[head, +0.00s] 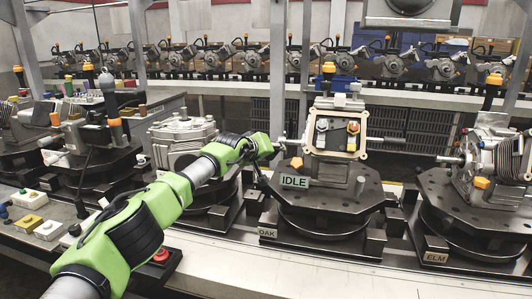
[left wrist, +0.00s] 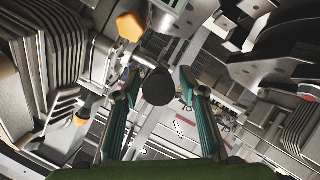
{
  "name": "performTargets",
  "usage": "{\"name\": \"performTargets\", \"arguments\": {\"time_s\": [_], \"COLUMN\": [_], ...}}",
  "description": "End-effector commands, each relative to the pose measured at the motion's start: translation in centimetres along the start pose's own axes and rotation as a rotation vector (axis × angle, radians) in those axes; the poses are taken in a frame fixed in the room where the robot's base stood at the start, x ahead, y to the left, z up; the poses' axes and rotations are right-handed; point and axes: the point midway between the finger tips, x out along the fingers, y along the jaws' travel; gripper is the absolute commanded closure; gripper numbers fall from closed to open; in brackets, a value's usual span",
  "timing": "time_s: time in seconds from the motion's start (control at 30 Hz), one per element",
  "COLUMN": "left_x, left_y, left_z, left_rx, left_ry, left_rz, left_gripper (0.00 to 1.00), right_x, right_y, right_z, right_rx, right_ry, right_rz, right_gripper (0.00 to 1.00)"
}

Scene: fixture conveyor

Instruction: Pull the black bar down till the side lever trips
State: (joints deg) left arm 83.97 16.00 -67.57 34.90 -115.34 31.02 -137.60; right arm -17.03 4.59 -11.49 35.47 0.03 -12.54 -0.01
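The OAK fixture (head: 320,193) stands at the centre of the head view with an IDLE sign on its front. A dark horizontal bar (head: 383,141) sticks out from the right of its upright frame (head: 337,130). A thinner grey rod (head: 291,142) sticks out on the left, close to my left wrist. My left gripper (head: 262,176) is at the fixture's left side, its fingers small and partly hidden. In the left wrist view the gripper (left wrist: 159,76) is open, and a round black end (left wrist: 158,87) shows between its fingers; I cannot tell contact. My right gripper is out of view.
The ELM fixture (head: 480,200) stands to the right, and another grey unit (head: 183,130) stands behind my left arm. A red button (head: 161,256) and small coloured-button boxes (head: 48,230) are at the lower left. The front ledge (head: 330,275) is clear.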

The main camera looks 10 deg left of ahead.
Motion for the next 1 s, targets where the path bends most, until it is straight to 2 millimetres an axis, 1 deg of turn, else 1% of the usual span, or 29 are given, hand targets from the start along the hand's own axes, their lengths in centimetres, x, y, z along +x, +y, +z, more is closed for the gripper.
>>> {"name": "performTargets", "arguments": {"time_s": [0.2, 0.37, 0.8, 1.0], "left_x": [-1.5, -3.0, -9.0, -11.1], "left_y": [0.0, -0.1, -0.1, -0.1], "left_z": [-0.3, 0.0, 0.1, 0.1], "left_rx": [0.005, 0.004, 0.002, 0.001], "left_ry": [0.003, 0.001, 0.001, -0.001], "left_rz": [0.002, 0.0, 0.0, -0.001], "left_gripper": [0.62, 0.62, 0.62, 0.62], "right_x": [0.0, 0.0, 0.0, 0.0], "right_y": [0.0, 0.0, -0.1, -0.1], "right_z": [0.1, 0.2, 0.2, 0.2], "right_rx": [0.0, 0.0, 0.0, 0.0], "right_ry": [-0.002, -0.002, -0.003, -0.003], "right_rz": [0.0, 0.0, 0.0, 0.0], "right_gripper": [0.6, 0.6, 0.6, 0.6]}}
